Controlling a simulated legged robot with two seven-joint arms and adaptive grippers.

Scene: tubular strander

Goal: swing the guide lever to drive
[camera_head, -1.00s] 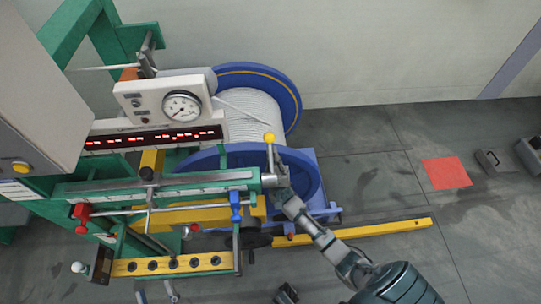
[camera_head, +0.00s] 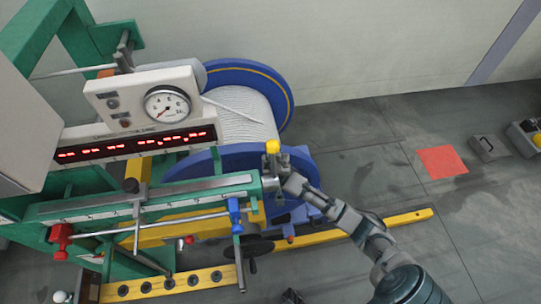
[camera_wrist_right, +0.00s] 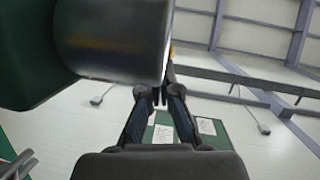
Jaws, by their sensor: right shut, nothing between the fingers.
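The guide lever, with its yellow knob (camera_head: 272,147), stands at the right end of the green rail (camera_head: 190,190) in the head view, with the knob towards the top. My right gripper (camera_head: 281,166) is right beside the lever's stem, just below the knob; I cannot tell whether they touch. In the right wrist view its fingers (camera_wrist_right: 160,96) are together with nothing between them. A big metal cylinder (camera_wrist_right: 112,38) fills the upper left there, close to the fingertips. A sliver of yellow (camera_wrist_right: 171,50) shows past its edge. My left gripper is not in view.
A blue reel (camera_head: 235,75) wound with pale strand stands behind the rail. A panel with a dial (camera_head: 167,104) and red displays is to the left. A blue clamp (camera_head: 234,210) and a black handwheel (camera_head: 257,246) are close below. A yellow floor bar (camera_head: 350,231) lies under my right arm.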

